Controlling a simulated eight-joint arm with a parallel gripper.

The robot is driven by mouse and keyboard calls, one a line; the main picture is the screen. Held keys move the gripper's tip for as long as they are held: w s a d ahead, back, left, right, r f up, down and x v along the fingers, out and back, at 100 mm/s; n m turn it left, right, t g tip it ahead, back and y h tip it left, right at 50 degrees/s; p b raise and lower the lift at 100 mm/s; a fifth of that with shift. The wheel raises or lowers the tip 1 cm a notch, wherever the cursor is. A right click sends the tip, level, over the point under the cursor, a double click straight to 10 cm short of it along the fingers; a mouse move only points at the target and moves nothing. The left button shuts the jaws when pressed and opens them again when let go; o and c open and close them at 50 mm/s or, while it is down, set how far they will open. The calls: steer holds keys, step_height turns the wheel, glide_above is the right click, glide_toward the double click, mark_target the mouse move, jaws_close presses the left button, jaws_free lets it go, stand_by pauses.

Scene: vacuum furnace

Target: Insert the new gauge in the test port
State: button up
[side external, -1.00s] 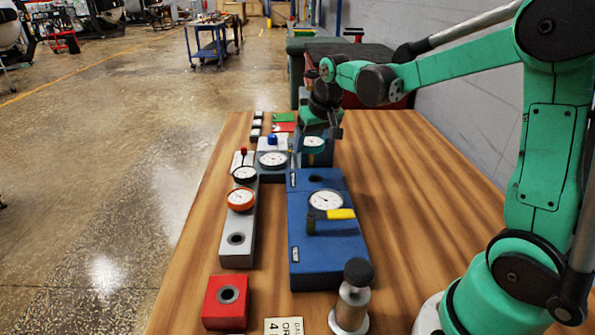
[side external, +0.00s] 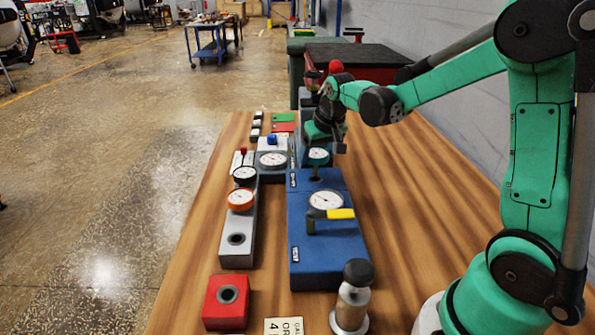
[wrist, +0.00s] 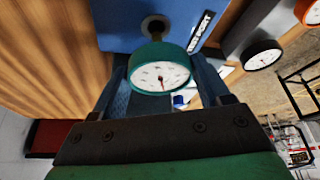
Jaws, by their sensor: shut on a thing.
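A teal-rimmed gauge with a white dial (side external: 318,155) is held in my gripper (side external: 325,150) above the far part of the blue block (side external: 330,255). In the wrist view the gauge (wrist: 160,77) sits between the two fingers of my gripper (wrist: 165,88), its brass stem toward a round port (wrist: 155,27) in the blue surface. The stem is close to the port (side external: 315,179); I cannot tell whether its tip is inside. Another white-dial gauge (side external: 325,200) stands on the blue block by a yellow-handled valve (side external: 340,214).
A grey rack (side external: 238,255) to the left holds an orange gauge (side external: 240,199) and a black gauge (side external: 244,175), with one empty hole. A red block (side external: 227,301) and a metal cylinder with a black knob (side external: 351,300) stand in front. The table's right side is clear.

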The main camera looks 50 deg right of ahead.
mark_target(317, 167)
steer(key=shift+f, duration=0.3)
stand_by(0.5)
steer(key=shift+f, duration=0.8)
steer(key=shift+f, duration=0.15)
steer(key=shift+f, duration=0.5)
steer(key=shift+f, duration=0.2)
stand_by(0.6)
steer(key=o, duration=1.3)
steer(key=shift+o, duration=0.2)
steer(key=shift+r, duration=3)
